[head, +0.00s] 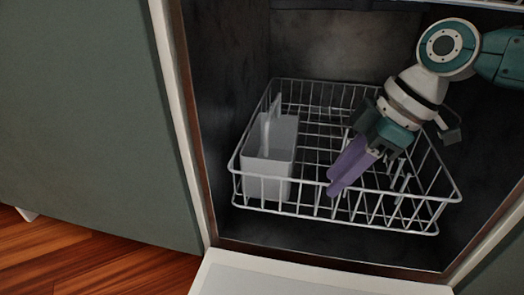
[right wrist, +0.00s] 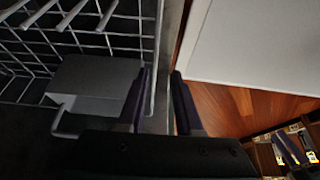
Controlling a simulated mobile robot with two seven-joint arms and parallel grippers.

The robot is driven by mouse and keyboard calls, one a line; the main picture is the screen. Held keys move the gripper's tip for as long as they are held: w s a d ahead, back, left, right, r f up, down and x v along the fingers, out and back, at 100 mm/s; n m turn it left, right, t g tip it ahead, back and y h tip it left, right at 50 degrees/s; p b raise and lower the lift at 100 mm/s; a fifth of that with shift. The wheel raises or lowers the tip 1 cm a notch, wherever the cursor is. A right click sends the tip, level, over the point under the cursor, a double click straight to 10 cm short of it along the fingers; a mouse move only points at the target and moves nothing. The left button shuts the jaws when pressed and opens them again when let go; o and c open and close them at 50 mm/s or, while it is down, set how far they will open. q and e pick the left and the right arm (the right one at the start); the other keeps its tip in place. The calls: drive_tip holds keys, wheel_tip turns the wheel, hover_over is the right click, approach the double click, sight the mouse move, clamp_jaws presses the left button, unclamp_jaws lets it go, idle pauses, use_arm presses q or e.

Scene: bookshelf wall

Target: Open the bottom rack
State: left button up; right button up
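The bottom rack (head: 262,205) is a white wire basket inside the dark cavity of an appliance. It also shows in the right wrist view (right wrist: 75,42). My right gripper (head: 331,183) reaches down over the rack from the upper right. Its two purple fingers are at the rack's front wire wall. In the right wrist view the fingers (right wrist: 158,85) stand apart with a gap between them. The rack's front edge runs close to that gap; I cannot tell whether they touch it.
A light grey cutlery holder (head: 268,165) stands in the left part of the rack. The lowered white door (head: 300,280) lies in front of the cavity. A grey-green cabinet panel (head: 90,120) is on the left. Wooden floor (head: 95,270) shows at lower left.

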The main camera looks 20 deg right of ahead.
sight(306, 216)
drive_tip(key=b+x, duration=0.2)
drive_tip(key=d+b+x, duration=0.1)
drive_tip(key=b+x, duration=0.1)
drive_tip(key=x, duration=0.1)
drive_tip(key=b+x, duration=0.2)
drive_tip(key=shift+w+d+f+b, duration=0.1)
drive_tip(key=shift+w+f+b, duration=0.05)
drive_tip(key=shift+f+b, duration=0.35)
drive_tip(key=shift+s+g, duration=0.25)
drive_tip(key=shift+g, duration=0.05)
drive_tip(key=shift+c, duration=0.4)
use_arm(q)
drive_tip(key=s+x, duration=0.1)
drive_tip(key=x, duration=0.5)
drive_tip(key=shift+f, duration=0.45)
use_arm(e)
drive_tip(key=shift+w, duration=0.1)
clamp_jaws()
use_arm(q)
drive_tip(key=shift+w+d, duration=0.1)
